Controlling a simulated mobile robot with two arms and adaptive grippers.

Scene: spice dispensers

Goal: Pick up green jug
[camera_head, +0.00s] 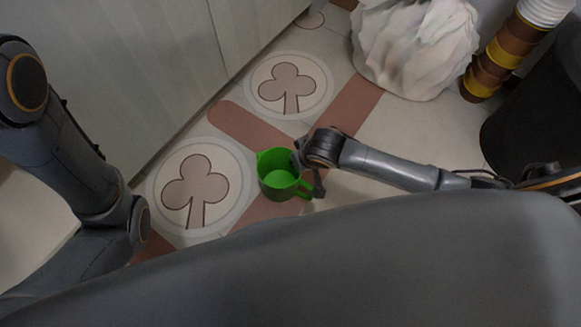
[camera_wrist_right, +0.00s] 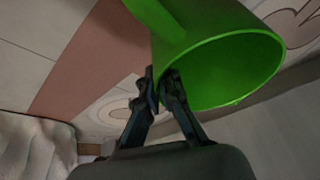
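The green jug (camera_head: 280,180) is near the middle of the head view, its open mouth facing up and its handle pointing right. My right gripper (camera_head: 308,172) is at the jug's right side. In the right wrist view the jug (camera_wrist_right: 225,65) fills the top right. The fingers of my right gripper (camera_wrist_right: 160,82) are nearly together there, with the edge of the jug's wall between their tips. Whether the jug touches the floor is unclear. My left arm is at the left of the head view, but its gripper does not show.
The floor has round clover patterns (camera_head: 289,86) and reddish-brown bands. A pale cabinet front (camera_head: 130,70) runs along the left. A lumpy white object (camera_head: 418,45), a brown and yellow stack (camera_head: 497,60) and a dark bin (camera_head: 535,110) stand at the upper right.

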